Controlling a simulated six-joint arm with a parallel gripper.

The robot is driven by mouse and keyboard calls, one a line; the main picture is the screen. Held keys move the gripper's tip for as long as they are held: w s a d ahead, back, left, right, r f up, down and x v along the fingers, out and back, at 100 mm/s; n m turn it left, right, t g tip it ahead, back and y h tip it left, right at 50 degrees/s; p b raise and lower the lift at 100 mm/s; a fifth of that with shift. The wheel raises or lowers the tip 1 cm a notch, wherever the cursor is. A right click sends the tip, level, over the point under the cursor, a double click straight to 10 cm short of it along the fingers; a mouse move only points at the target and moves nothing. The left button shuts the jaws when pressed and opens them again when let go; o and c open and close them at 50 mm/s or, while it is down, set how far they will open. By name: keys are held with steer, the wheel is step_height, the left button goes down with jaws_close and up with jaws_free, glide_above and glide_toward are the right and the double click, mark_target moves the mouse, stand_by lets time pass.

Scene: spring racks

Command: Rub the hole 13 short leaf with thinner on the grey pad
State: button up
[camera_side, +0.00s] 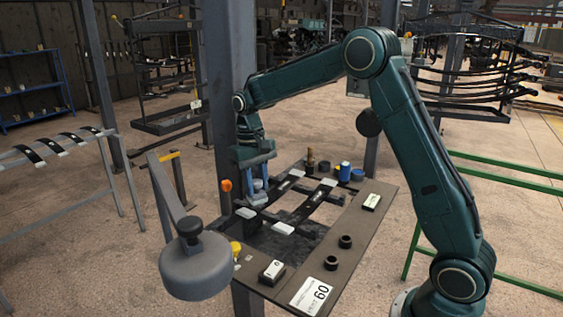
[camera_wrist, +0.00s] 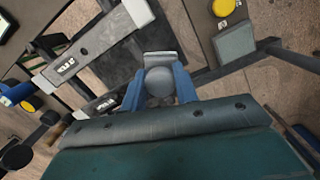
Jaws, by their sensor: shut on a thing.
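My gripper (camera_side: 258,190) points down over the left side of the bench. In the wrist view my gripper (camera_wrist: 159,88) has its blue fingers shut on a grey, rounded piece (camera_wrist: 159,81), which looks like the grey pad. A pale block (camera_wrist: 158,58) shows just beyond it; I cannot tell whether they touch. Two dark leaves with pale end blocks lie across the bench: one (camera_side: 317,203) nearer the middle, one (camera_side: 285,186) behind it. In the wrist view, a labelled leaf (camera_wrist: 88,50) lies left of my gripper. Its hole number is too small to read.
A blue can (camera_side: 345,171) and a brown bottle (camera_side: 310,162) stand at the bench's back. A grey drum (camera_side: 195,268) hangs at the left.

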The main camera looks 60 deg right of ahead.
steer(key=w+d+r, duration=0.1)
steer(key=w+d, duration=0.2)
steer(key=d, duration=0.3)
steer(key=shift+w, duration=0.3)
steer(key=shift+d+f, duration=0.1)
steer(key=shift+f, duration=2.75)
steer(key=shift+f, duration=0.4)
steer(key=shift+w, duration=0.5)
steer(key=shift+s, duration=0.15)
stand_by(0.4)
steer(key=shift+s, duration=0.9)
steer(key=shift+w, duration=0.2)
